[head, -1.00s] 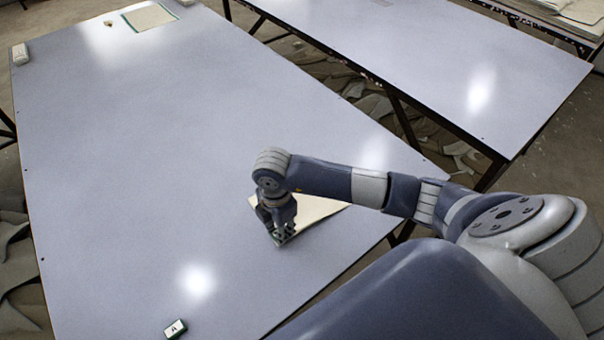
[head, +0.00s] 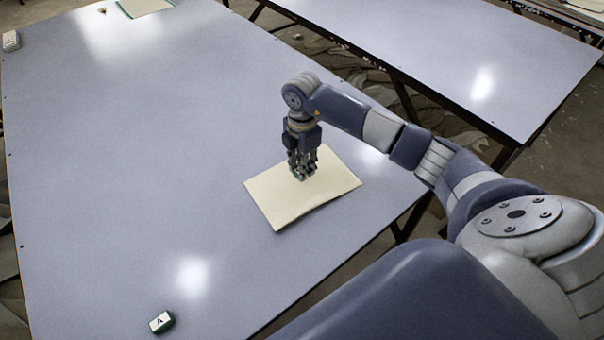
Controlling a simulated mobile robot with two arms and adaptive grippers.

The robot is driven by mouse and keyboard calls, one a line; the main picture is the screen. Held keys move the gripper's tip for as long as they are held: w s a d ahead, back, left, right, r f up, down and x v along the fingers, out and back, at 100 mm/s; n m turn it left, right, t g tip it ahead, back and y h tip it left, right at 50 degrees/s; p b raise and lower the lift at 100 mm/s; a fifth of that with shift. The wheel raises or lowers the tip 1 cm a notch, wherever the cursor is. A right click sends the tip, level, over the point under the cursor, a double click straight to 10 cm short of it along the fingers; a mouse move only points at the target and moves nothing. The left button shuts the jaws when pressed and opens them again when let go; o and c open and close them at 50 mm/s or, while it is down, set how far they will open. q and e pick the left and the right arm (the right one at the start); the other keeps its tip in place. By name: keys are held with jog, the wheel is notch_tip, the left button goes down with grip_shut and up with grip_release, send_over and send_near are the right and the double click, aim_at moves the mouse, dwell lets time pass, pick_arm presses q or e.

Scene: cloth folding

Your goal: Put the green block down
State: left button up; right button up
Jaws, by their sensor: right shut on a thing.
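My right gripper (head: 301,174) is shut, pointing down over the middle of a cream cloth (head: 284,203). A small bit of green shows between its fingertips, which I take as the green block (head: 297,176); the fingers hide most of it. I cannot tell whether the block touches the cloth. The cloth lies flat on the blue-grey table (head: 130,200), near its right edge. My left gripper is not in view.
A small block with a white top marked "A" and dark green sides (head: 162,322) sits at the table's near edge. A white block (head: 11,41) lies far left, and another cream cloth with green edging (head: 145,7) at the back. The table's left and middle are clear.

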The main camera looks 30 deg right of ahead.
notch_tip(320, 180, down, 3)
jog(key=b, duration=0.3)
jog(key=shift+f, duration=0.2)
jog(key=shift+r, duration=0.1)
jog(key=shift+f, duration=0.5)
jog(key=o, duration=0.9)
jog(key=shift+s, duration=0.1)
jog(key=shift+c, duration=0.2)
jog(key=shift+f, duration=0.1)
